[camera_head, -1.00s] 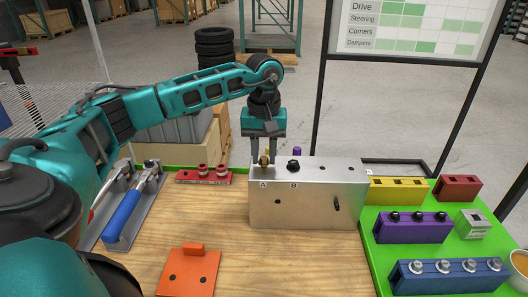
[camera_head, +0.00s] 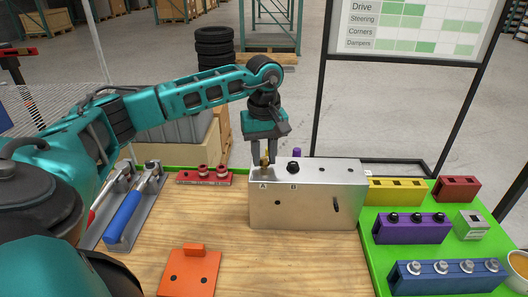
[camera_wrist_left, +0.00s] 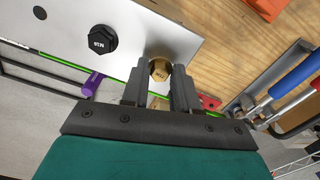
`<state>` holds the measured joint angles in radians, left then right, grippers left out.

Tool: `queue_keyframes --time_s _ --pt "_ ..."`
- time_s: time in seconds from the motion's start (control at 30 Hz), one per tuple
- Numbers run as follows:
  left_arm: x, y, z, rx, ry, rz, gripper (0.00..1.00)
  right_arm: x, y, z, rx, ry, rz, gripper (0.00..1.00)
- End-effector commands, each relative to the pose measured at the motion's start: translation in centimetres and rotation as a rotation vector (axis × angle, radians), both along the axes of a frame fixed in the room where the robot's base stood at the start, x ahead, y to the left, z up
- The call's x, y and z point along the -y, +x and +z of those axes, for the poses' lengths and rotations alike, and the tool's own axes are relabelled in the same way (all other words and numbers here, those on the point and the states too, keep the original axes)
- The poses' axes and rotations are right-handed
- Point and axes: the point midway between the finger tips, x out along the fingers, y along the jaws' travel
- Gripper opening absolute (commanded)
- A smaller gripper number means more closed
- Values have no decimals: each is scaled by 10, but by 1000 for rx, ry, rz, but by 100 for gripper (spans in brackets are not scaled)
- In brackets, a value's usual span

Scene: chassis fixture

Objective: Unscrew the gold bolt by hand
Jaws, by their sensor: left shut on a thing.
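The gold bolt (camera_head: 264,161) stands upright at the spot marked A on top of the silver metal box (camera_head: 310,207). In the left wrist view the gold bolt (camera_wrist_left: 160,69) shows its hex head between the fingertips. My left gripper (camera_head: 264,158) points down over it and is shut on the bolt; the fingers (camera_wrist_left: 160,82) stand on either side of the head. A black bolt (camera_head: 293,166) sits beside it at the spot marked B, and it shows in the left wrist view too (camera_wrist_left: 97,42). My right gripper is not in view.
A green tray (camera_head: 373,255) at right holds yellow (camera_head: 396,190), red (camera_head: 458,188), purple (camera_head: 411,228) and blue (camera_head: 447,276) blocks. An orange plate (camera_head: 188,273) lies in front. The wooden table between is clear.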

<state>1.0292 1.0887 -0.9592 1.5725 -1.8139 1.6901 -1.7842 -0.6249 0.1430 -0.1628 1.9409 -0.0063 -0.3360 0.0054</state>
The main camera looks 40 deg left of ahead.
Motion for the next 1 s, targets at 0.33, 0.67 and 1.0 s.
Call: queue_keyframes --time_s 0.33,0.67,1.0 --pt "0 0 18 2 -1 -3 0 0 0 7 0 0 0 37" --pt "0 1 34 3 -1 -3 0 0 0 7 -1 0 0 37" --pt "0 1 51 3 -1 -4 0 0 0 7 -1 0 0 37"
